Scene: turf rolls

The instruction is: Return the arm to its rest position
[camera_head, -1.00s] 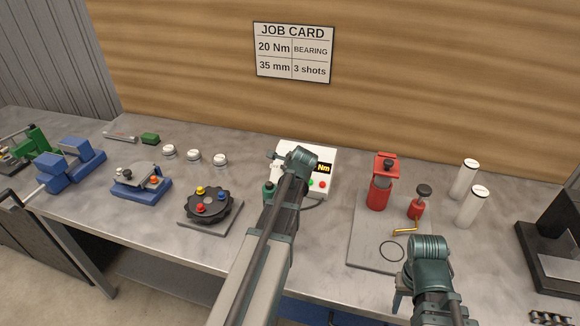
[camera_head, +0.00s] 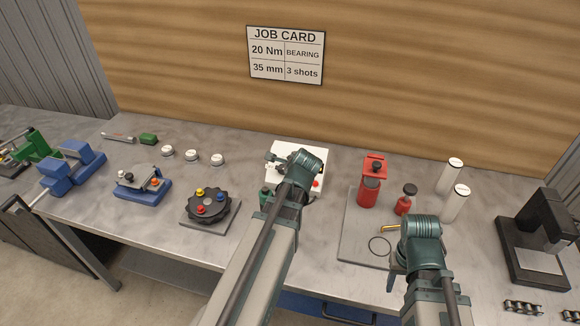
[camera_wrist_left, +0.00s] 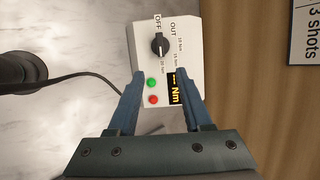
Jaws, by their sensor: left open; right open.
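My left arm reaches over the bench to the white box with an Nm display, a dial and green and red buttons (camera_wrist_left: 163,20). In the left wrist view my left gripper (camera_wrist_left: 161,74) is open and empty, its two blue fingers apart over the box's button edge. In the head view the left wrist hides part of the box (camera_head: 283,149) and the fingers are hard to make out. My right gripper (camera_head: 392,279) points down by the front of the grey plate (camera_head: 357,243), partly hidden by its own wrist. I see nothing held in it.
A black stand (camera_head: 523,262) is at the right. A black dial fixture (camera_head: 208,206) and a blue fixture (camera_head: 142,190) lie left of my left arm.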

